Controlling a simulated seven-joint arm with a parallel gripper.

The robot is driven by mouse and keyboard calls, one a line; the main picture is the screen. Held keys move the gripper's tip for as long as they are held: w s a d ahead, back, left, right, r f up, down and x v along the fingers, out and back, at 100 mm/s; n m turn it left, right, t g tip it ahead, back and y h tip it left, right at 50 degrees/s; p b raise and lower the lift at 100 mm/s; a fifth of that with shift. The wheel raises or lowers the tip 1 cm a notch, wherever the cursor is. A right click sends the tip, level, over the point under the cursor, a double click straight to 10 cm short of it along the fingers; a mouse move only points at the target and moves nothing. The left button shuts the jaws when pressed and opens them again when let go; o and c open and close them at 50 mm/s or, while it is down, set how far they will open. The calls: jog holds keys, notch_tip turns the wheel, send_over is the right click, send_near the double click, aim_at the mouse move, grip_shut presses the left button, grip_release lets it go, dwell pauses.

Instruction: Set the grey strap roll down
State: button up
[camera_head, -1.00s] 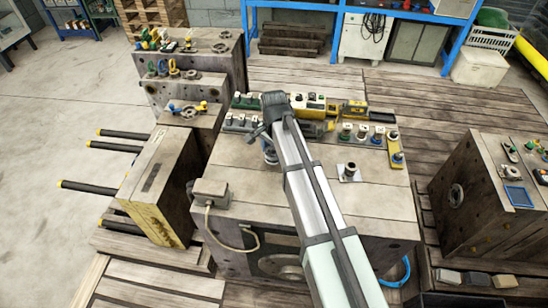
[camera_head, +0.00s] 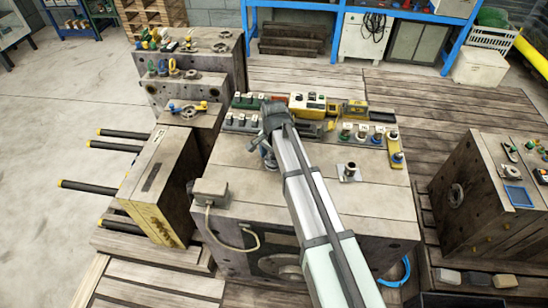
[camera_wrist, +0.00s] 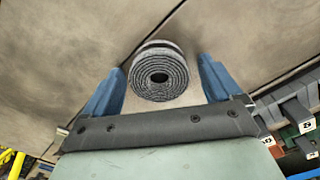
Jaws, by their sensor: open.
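The grey strap roll (camera_wrist: 159,76) shows in the wrist view as a dark grey spiral with a hole in its middle. It is at the pale, worn top of the large mould block (camera_wrist: 60,50). My gripper (camera_wrist: 161,70) is open, with one blue finger on each side of the roll. A narrow gap shows between the roll and each finger. In the head view my gripper (camera_head: 267,157) is low over the left middle of the block top (camera_head: 270,187). I cannot make out the roll there; my arm covers that spot.
Clamps and small labelled parts (camera_head: 346,132) line the back of the block top. A metal plate with a round fitting (camera_head: 349,172) lies to the right of my arm. A grey box with a cable (camera_head: 209,192) is at the left edge. The front of the top is mostly bare.

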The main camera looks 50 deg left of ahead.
aim_at(274, 158)
notch_tip(274, 158, up, 12)
jog(key=shift+r, duration=0.15)
dwell(0.7)
dwell(0.5)
